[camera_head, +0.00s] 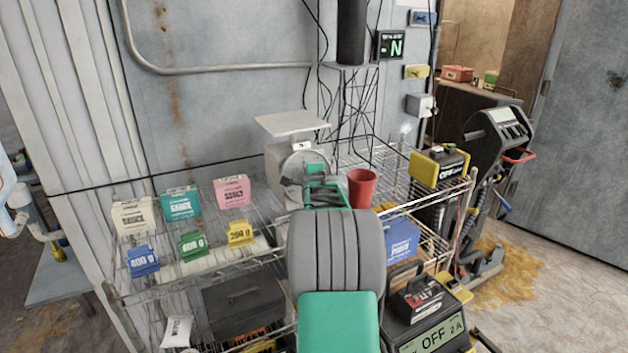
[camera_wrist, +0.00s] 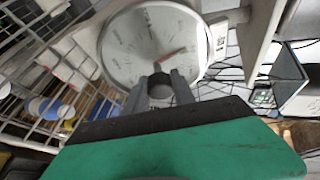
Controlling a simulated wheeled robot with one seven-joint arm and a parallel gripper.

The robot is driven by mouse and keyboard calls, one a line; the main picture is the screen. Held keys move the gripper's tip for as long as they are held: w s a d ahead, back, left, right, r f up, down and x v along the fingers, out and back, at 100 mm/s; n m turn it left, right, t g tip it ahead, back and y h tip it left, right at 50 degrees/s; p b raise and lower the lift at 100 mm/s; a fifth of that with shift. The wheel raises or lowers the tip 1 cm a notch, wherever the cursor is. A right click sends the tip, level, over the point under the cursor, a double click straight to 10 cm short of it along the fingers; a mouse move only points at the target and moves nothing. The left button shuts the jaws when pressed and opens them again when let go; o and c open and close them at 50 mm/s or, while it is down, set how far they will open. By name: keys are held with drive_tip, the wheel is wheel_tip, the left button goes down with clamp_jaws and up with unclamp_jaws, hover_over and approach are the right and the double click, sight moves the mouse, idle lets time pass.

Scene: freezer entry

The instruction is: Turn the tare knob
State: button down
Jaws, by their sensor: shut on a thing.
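The scale (camera_head: 278,172) stands on the wire rack, with a flat pale pan on top and a round white dial facing me. In the wrist view the dial (camera_wrist: 140,40) fills the upper middle, and its red needle points to the right and slightly up. The dark round tare knob (camera_wrist: 158,88) sits just below the dial. My gripper (camera_wrist: 160,86) has one finger on each side of the knob and is shut on it. In the head view my gripper (camera_head: 325,188) is in front of the scale, and the knob is hidden behind it.
A red cup (camera_head: 361,188) stands close right of my gripper. Several labelled boxes, including a pink one (camera_head: 232,190), and small colored blocks such as a yellow one (camera_head: 240,233) are on the rack to the left. A yellow-and-black device (camera_head: 440,167) is at the right end.

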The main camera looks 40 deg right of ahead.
drive_tip(key=m+g+y, duration=0.1)
drive_tip(key=m, duration=0.3)
drive_tip(key=shift+r+p, duration=0.15)
drive_tip(key=shift+p, duration=0.15)
drive_tip(key=shift+m+y+p, duration=0.4)
drive_tip(key=shift+m+y, duration=0.2)
drive_tip(key=shift+m, duration=0.5)
drive_tip(key=shift+g, duration=0.3)
drive_tip(key=c, duration=1.1)
unclamp_jaws()
drive_tip(key=shift+o, duration=0.2)
drive_tip(key=b+v, duration=0.1)
drive_tip(key=v, duration=0.6)
drive_tip(key=shift+s+b, duration=0.25)
drive_tip(key=shift+b, duration=0.05)
drive_tip(key=shift+a+r, duration=0.1)
drive_tip(key=shift+a, duration=0.05)
